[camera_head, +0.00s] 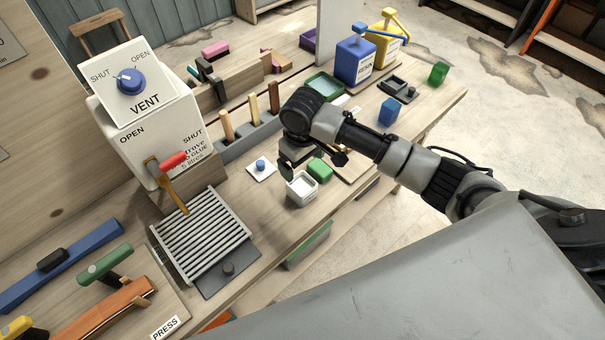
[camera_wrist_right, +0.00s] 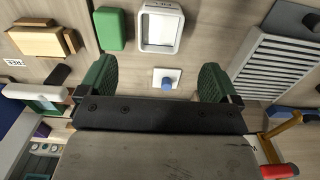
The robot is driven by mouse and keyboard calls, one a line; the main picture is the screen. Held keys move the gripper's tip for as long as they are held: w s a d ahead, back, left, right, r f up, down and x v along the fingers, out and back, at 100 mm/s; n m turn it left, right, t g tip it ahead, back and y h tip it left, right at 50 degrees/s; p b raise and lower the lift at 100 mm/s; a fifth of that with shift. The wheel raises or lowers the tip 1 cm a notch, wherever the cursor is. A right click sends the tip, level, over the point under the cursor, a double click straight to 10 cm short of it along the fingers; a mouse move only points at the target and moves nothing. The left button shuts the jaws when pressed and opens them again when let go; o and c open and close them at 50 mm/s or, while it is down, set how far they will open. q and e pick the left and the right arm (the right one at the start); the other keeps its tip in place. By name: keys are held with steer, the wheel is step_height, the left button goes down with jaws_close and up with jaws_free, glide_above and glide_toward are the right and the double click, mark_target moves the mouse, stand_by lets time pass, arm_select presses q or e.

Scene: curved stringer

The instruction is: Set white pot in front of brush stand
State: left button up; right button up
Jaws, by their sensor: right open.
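The white pot (camera_head: 302,188) is a small open square container on the bench near its front edge; it also shows in the right wrist view (camera_wrist_right: 160,28). The brush stand (camera_head: 247,139) is a grey block holding upright wooden handles, further back on the bench. My right gripper (camera_head: 291,168) hangs close above and behind the pot, between it and the stand. In the right wrist view its green-padded fingers (camera_wrist_right: 157,82) are apart with nothing held; the pot lies beyond the fingertips. My left gripper is not in view.
A white lid with a blue knob (camera_head: 261,168) lies left of the pot. A green block (camera_head: 320,169) sits close on the pot's right. A ribbed grey rack (camera_head: 202,235) is to the left. Blue (camera_head: 354,61) and yellow (camera_head: 386,40) cans stand at the back right.

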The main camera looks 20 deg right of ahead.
steer(key=shift+r, duration=1.95)
steer(key=s+a+f+t+y, duration=0.1)
steer(key=s+a+f, duration=0.2)
steer(key=s, duration=0.3)
steer(key=s+a+f+t+y, duration=0.1)
steer(key=s+a+f, duration=0.2)
steer(key=s, duration=0.3)
steer(key=s+d+r+m+t+h, duration=0.2)
steer(key=s+d, duration=0.6)
steer(key=s, duration=0.5)
step_height(320, 180, down, 29)
steer(key=g+b, duration=0.2)
steer(key=b, duration=0.1)
steer(key=s+d+f+g+b, duration=0.1)
steer(key=s+d+f+b, duration=0.1)
steer(key=s+f, duration=1.5)
step_height(320, 180, down, 2)
steer(key=shift+d+f+b, duration=0.1)
steer(key=shift+d+b, duration=0.25)
steer(key=shift+b, duration=0.1)
